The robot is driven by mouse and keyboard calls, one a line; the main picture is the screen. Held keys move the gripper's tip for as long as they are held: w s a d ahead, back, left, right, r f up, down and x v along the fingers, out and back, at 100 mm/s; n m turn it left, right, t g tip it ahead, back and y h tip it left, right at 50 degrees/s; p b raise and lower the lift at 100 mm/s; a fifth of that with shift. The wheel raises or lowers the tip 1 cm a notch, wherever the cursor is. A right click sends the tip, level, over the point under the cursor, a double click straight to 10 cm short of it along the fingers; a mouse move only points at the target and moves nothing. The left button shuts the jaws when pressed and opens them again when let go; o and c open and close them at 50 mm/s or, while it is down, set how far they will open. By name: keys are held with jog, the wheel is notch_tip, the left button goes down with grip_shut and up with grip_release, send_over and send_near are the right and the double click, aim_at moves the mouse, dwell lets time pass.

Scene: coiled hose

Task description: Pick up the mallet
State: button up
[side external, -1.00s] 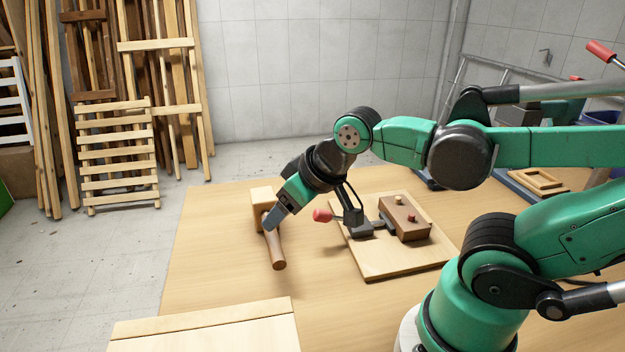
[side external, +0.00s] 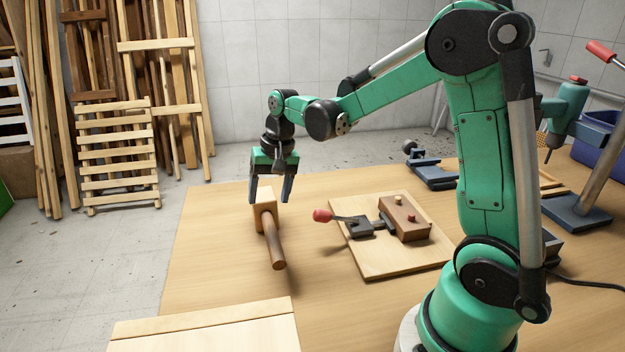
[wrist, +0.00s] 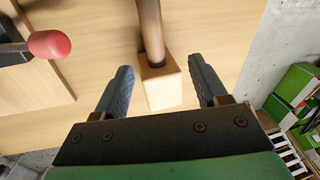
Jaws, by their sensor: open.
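The mallet lies on the table, with a pale wooden head (side external: 265,214) at the far end and a brown handle (side external: 274,245) pointing toward the camera. My gripper (side external: 268,201) is open and points down over the mallet's head, one finger on each side in the picture. In the wrist view the mallet's head (wrist: 162,88) shows between and slightly beyond the two open fingers (wrist: 160,84). The handle (wrist: 151,30) runs away toward the top of that view. I see clear gaps between the fingers and the head, and no grip on it.
A board with a red-handled toggle clamp (side external: 322,215) and a brown block (side external: 404,219) is right of the mallet. A pale wooden panel (side external: 205,328) lies at the front left. A blue vise (side external: 432,172) stands at the back. The table left of the mallet is clear.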

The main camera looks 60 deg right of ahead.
aim_at(268, 213)
jog(key=shift+w+d+f+m+g, duration=0.3)
jog(key=shift+d+f, duration=0.15)
jog(key=shift+f, duration=0.2)
jog(key=shift+w+f, duration=0.1)
jog(key=shift+f, duration=0.2)
jog(key=shift+w+a+f, duration=0.1)
jog(key=shift+a+f, duration=0.05)
jog(key=shift+f, duration=0.7)
jog(key=shift+w+a+f, duration=0.1)
jog(key=shift+f, duration=0.7)
jog(key=shift+w+a+f, duration=0.1)
jog(key=shift+a+f, duration=0.05)
jog(key=shift+f, duration=0.7)
grip_shut()
